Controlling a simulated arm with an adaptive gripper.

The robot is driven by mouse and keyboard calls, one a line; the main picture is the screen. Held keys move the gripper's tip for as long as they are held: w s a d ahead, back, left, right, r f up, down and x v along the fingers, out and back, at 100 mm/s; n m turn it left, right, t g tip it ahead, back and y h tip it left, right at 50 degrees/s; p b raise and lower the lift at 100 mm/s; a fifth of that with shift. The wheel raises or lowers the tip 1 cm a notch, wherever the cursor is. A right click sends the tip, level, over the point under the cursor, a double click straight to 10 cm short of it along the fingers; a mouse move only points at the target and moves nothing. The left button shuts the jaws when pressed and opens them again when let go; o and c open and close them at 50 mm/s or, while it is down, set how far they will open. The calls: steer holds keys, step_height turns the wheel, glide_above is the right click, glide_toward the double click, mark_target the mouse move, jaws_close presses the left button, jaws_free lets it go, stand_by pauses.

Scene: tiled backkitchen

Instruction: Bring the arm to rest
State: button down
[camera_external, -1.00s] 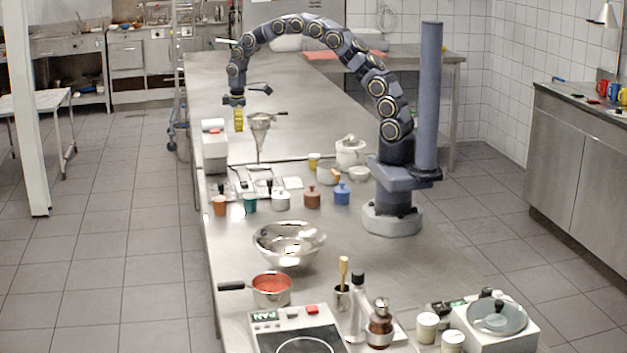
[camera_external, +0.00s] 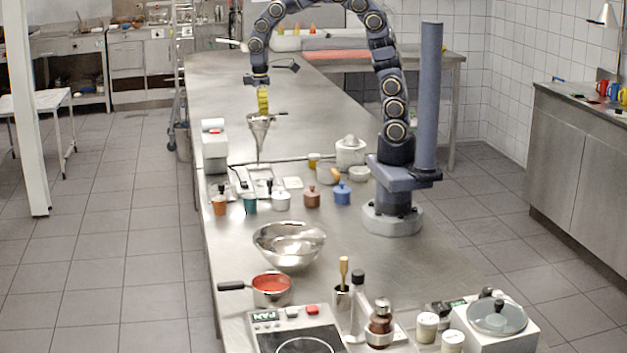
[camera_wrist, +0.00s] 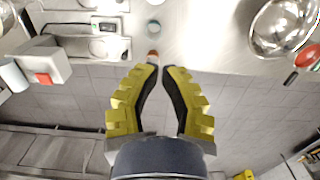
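My gripper (camera_external: 263,112) hangs in the air over the long steel counter (camera_external: 340,235), beside the upper part of a metal funnel (camera_external: 262,124) in the external view. I cannot tell whether the two touch. In the wrist view its two yellow fingers (camera_wrist: 162,68) come together at the tips with only a thin gap, and nothing shows between them. My arm arches up from its base on the counter, and the top of the arch is cut off by the frame's upper edge.
Below are a white dispenser (camera_external: 214,150), several small coloured pots such as the blue one (camera_external: 342,194), and a white juicer (camera_external: 350,152). A steel bowl (camera_external: 289,245) and a red-filled pan (camera_external: 271,289) stand nearer the camera. The counter's far part is mostly clear.

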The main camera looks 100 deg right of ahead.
steer(key=s+a+r, duration=0.1)
steer(key=s+a, duration=0.7)
steer(key=s, duration=0.2)
steer(key=s+a+r+g, duration=0.1)
steer(key=s+a, duration=0.6)
steer(key=s, duration=0.3)
steer(key=shift+s+a, duration=0.2)
steer(key=shift+a, duration=0.2)
steer(key=shift+r, duration=0.1)
